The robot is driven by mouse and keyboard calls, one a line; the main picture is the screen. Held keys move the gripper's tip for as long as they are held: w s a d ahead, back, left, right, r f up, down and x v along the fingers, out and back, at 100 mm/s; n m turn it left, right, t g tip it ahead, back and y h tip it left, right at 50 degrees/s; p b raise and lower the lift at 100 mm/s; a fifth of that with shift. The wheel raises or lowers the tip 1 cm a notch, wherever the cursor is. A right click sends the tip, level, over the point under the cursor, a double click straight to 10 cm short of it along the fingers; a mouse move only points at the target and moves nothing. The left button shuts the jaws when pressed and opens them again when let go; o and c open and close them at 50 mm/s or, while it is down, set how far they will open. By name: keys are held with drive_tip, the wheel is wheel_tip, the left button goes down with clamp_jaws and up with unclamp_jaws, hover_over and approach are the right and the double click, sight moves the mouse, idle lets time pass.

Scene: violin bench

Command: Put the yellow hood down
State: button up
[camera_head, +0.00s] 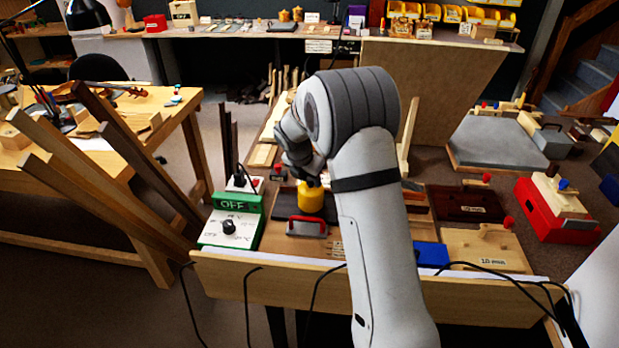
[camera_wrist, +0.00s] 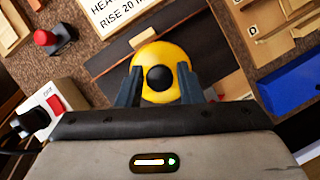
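The yellow hood (camera_head: 311,198) is a short round cap with a black knob on top. In the head view it is upright over a dark flat plate (camera_head: 283,204); I cannot tell whether its lower rim touches the plate. In the wrist view the hood (camera_wrist: 160,57) is seen from above, with its black knob (camera_wrist: 160,78) centred. My gripper (camera_wrist: 160,72) has one finger on each side of the knob, with a narrow gap showing on both sides. In the head view my gripper (camera_head: 306,176) is just above the hood.
A red-handled block (camera_head: 307,228) lies in front of the hood. A green box marked OFF (camera_head: 234,220) with a dial stands to its left. A blue block (camera_head: 431,255) and wooden pieces lie to the right. A heat label card (camera_wrist: 125,15) lies beside the plate.

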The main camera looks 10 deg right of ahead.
drive_tip(key=shift+o, duration=1.3)
drive_tip(key=shift+r, duration=0.2)
drive_tip(key=v, duration=1.2)
drive_tip(key=s+d+r+m+y+p, duration=0.1)
drive_tip(key=s+d+m, duration=0.1)
drive_tip(key=s+m, duration=1.1)
drive_tip(key=s+d+r+m+y+p, duration=0.1)
drive_tip(key=s+d+r+m+y, duration=0.1)
drive_tip(key=s+m, duration=1.2)
drive_tip(key=shift+s+r+g, duration=0.3)
drive_tip(key=shift+s+r, duration=0.05)
drive_tip(key=shift+s, duration=3.3)
